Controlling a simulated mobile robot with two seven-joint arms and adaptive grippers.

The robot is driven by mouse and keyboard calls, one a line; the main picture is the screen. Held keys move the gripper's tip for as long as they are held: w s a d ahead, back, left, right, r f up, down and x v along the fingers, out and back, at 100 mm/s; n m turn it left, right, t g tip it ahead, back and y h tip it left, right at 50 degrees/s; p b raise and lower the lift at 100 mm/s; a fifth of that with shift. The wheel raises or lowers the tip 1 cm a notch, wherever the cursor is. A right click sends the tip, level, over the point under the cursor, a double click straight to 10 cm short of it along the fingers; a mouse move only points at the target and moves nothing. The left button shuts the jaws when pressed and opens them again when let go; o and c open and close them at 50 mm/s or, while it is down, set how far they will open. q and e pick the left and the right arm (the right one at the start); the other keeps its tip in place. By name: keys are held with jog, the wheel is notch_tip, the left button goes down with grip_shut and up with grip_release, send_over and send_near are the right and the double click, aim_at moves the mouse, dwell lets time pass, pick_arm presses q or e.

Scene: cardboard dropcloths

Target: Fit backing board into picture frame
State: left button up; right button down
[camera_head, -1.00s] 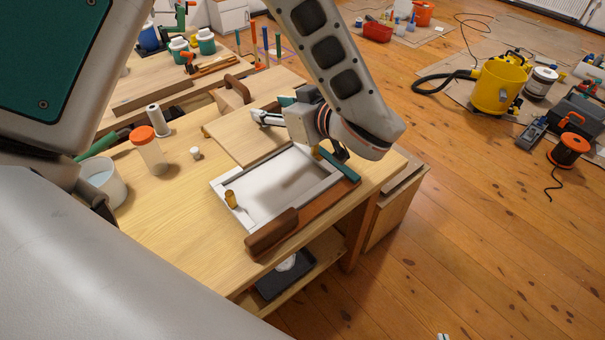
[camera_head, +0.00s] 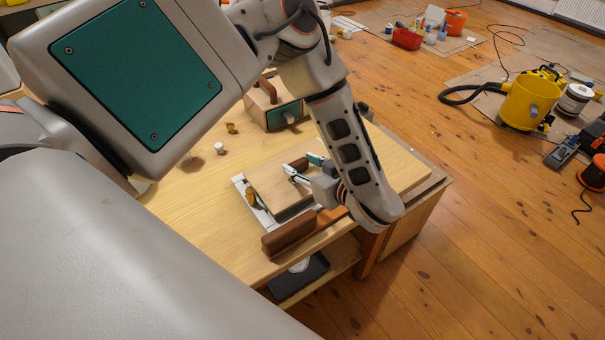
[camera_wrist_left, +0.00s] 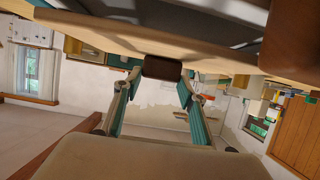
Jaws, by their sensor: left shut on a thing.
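The backing board (camera_head: 272,190), a thin tan panel, lies over the picture frame (camera_head: 262,216). The frame's pale rim shows at the board's left and near edges; the rest is covered. A dark strip shows along the board's near edge, and I cannot tell whether the board sits inside the rim. My left gripper (camera_head: 304,166) is shut on the board at its right side. In the left wrist view a dark brown block (camera_wrist_left: 162,67) shows between the teal-padded fingers, under a broad tan surface. My right gripper is not in view.
A brown wooden rail (camera_head: 292,233) runs along the near side of the frame. A small brass turn piece (camera_head: 251,196) is at its left side. A white knob (camera_head: 219,148) and a wooden box with a handle (camera_head: 272,108) stand further back. The table's left part is clear.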

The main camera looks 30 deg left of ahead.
aim_at(301, 173)
pick_arm(q)
jog(key=shift+f, duration=1.65)
jog(key=shift+f, duration=0.1)
jog(key=o, duration=1.5)
jog(key=shift+d+r, duration=0.1)
jog(key=shift+r, duration=0.1)
jog(key=b+v, duration=0.1)
jog(key=v, duration=1)
jog(key=shift+s+d+r, duration=0.15)
jog(key=shift+s+d, duration=0.1)
jog(key=shift+d, duration=0.05)
